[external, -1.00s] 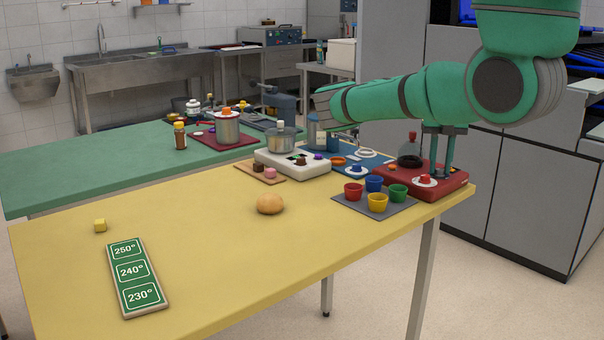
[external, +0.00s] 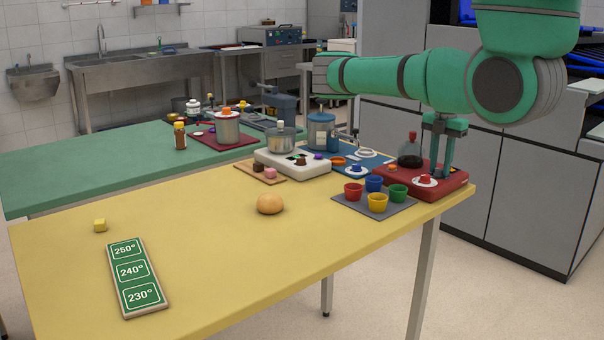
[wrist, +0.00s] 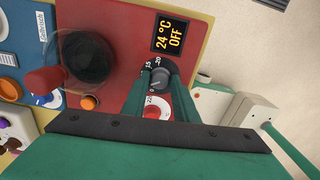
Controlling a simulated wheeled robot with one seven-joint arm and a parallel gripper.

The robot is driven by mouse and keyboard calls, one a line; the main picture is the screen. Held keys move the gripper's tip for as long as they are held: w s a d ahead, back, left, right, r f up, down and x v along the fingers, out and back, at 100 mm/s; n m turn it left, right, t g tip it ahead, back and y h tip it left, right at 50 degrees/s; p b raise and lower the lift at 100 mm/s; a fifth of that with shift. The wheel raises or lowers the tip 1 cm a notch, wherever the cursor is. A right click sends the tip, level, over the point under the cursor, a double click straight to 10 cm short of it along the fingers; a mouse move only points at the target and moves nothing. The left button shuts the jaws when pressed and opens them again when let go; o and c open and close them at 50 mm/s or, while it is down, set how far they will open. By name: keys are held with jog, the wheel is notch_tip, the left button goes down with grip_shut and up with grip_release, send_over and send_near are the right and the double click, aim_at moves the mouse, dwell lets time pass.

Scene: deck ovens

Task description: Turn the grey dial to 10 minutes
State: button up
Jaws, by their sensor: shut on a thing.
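The grey dial (wrist: 153,82) sits on the red unit, below a small display reading 24 °C OFF (wrist: 170,35) in the wrist view. My gripper (wrist: 158,76) is shut on the dial, one finger on each side of it. Dark scale plates with white marks show around it; 15 and 20 can be made out, but the dial's pointer setting is not clear. In the external view my gripper (external: 442,174) points straight down at the back of the red unit (external: 455,182), and the grey dial is hidden there by the fingers.
A red knob on a white scale (wrist: 157,107) lies close to the fingers. A dark glass flask (external: 410,157) stands on the red unit. A grey mat (external: 345,203) with several coloured cups is in front. The yellow table (external: 210,260) is mostly clear at left.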

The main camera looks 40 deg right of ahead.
aim_at(440, 169)
jog(key=m, duration=0.5)
jog(key=shift+m, duration=0.4)
dwell(0.4)
jog(key=o, duration=1.1)
jog(key=shift+c, duration=0.2)
jog(key=shift+r, duration=0.1)
notch_tip(440, 169, up, 11)
